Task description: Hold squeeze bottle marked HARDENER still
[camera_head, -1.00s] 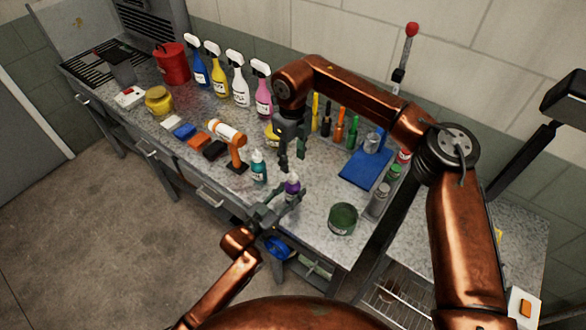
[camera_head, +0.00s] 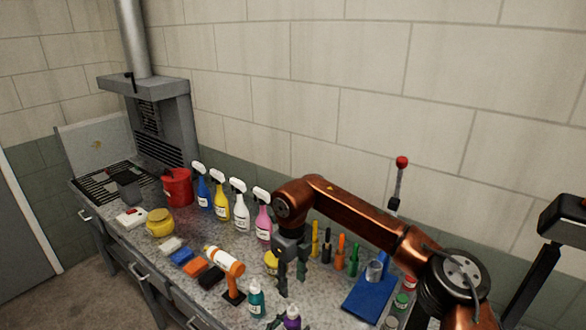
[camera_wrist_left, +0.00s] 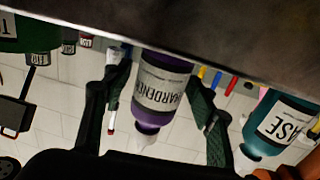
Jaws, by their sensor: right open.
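The purple squeeze bottle marked HARDENER (camera_wrist_left: 162,92) stands on the workbench, its label upside down in the left wrist view. Its top also shows at the bottom edge of the head view (camera_head: 292,317). My left gripper (camera_wrist_left: 160,88) has one finger on each side of the bottle, with the fingertips close against its body. In the head view only bits of the left gripper show beside the bottle. My right gripper (camera_head: 291,285) is open and empty, pointing down above the bench behind the purple bottle.
A teal bottle (camera_head: 256,298), marked BASE in part in the left wrist view (camera_wrist_left: 275,125), stands close by.

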